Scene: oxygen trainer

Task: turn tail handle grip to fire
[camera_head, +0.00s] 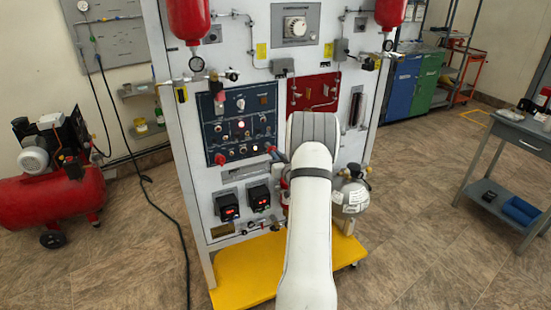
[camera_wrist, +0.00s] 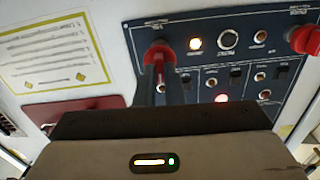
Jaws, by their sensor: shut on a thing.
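The tail handle grip (camera_wrist: 159,52) is a red handle on the dark blue control panel (camera_wrist: 205,35) in the wrist view. My gripper (camera_wrist: 161,80) has its two dark fingers on either side of the handle's stem, closed on it. The fingers partly hide the handle's lower part. In the head view the dark blue panel (camera_head: 236,128) is left of my white arm, which hides most of the gripper at the panel's lower right. The panel's lettering is too small to read, so I cannot tell which marking the handle points at.
Another red handle (camera_wrist: 305,40) is at the right in the wrist view. Lit lamps and switches sit close to the fingers. A yellow base (camera_head: 250,268) juts out below. Open floor lies to the right.

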